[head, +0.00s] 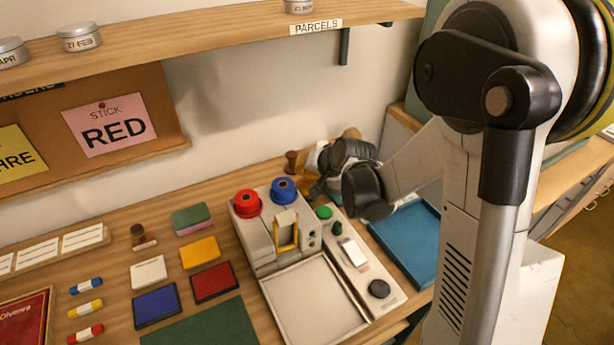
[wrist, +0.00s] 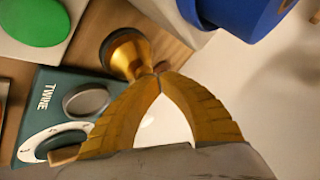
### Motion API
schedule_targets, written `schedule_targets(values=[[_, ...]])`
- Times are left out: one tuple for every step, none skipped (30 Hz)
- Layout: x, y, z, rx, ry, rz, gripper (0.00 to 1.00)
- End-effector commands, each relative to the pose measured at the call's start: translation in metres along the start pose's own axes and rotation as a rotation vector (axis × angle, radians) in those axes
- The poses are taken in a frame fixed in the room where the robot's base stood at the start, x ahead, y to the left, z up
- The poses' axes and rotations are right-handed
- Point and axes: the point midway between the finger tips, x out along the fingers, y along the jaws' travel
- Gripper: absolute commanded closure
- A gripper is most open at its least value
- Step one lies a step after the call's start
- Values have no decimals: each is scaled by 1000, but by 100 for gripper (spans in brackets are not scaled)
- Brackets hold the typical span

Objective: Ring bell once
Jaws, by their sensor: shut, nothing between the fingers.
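My gripper (wrist: 157,74) is shut, its two gold fingers meeting at the tips with nothing between them. In the head view my gripper (head: 316,168) is at the back of the bench, partly hidden by my wrist. A small gold flared piece with a dark round rim (wrist: 127,55) stands right at the fingertips in the wrist view. It may be the bell, but I cannot tell for sure, nor whether the tips touch it. No bell shows clearly in the head view.
A teal box marked TWINE (wrist: 60,88) is beside my fingers. A green button (head: 324,212) and blue roll (head: 284,190) are close by, with a red roll (head: 247,203) to the left. A dark brown stamp (head: 291,162) stands behind. A shelf (head: 200,45) runs overhead.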

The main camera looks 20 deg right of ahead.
Motion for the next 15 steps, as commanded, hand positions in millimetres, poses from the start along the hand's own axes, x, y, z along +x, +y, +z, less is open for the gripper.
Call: schedule_targets(values=[[-1, 0, 0, 0, 0, 0, 100], [-1, -1, -1, 0, 0, 0, 100], [-2, -2, -2, 0, 0, 0, 100], [-4, -2, -2, 0, 0, 0, 100], [-5, -3, -3, 0, 0, 0, 100], [-6, -5, -4, 0, 0, 0, 100], [-8, -6, -6, 0, 0, 0, 100], [-9, -7, -6, 0, 0, 0, 100], [-11, -8, -8, 0, 0, 0, 100], [-12, -9, -9, 0, 0, 0, 100], [-13, -9, -9, 0, 0, 0, 100], [-14, -10, -10, 0, 0, 0, 100], [-14, -10, -10, 0, 0, 0, 100], [-14, -10, -10, 0, 0, 0, 100], [-14, -10, -10, 0, 0, 0, 100]])
